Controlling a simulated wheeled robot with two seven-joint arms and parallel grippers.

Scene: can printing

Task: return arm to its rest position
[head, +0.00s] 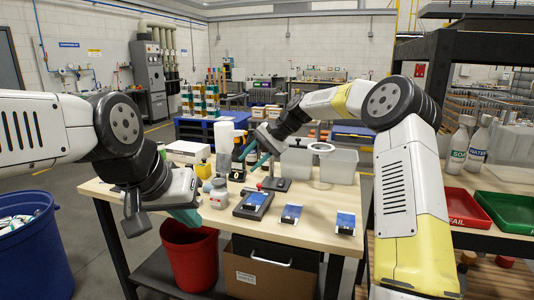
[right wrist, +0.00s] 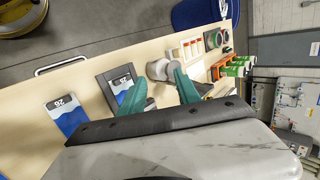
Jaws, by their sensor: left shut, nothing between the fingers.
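My left gripper (head: 187,217) hangs in front of the table's left front part, its teal fingers together and empty. My right gripper (head: 252,155) is over the table, further back. In the right wrist view its two teal fingers (right wrist: 160,90) stand apart with nothing gripped. Below them lies a black tray (right wrist: 104,86) with a blue-and-white printed piece (right wrist: 122,84). The tray also shows in the head view (head: 241,211). A second printed piece (right wrist: 64,117) lies beside the tray; two loose pieces (head: 291,213) (head: 345,222) show in the head view.
The wooden table (head: 315,238) holds a grey jar (head: 219,194), bottles and clear bins (head: 338,166) at the back. A red bin (head: 190,258) stands below my left gripper, a blue bin (head: 35,245) at left. At right, a shelf holds red (head: 463,207) and green trays (head: 508,210).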

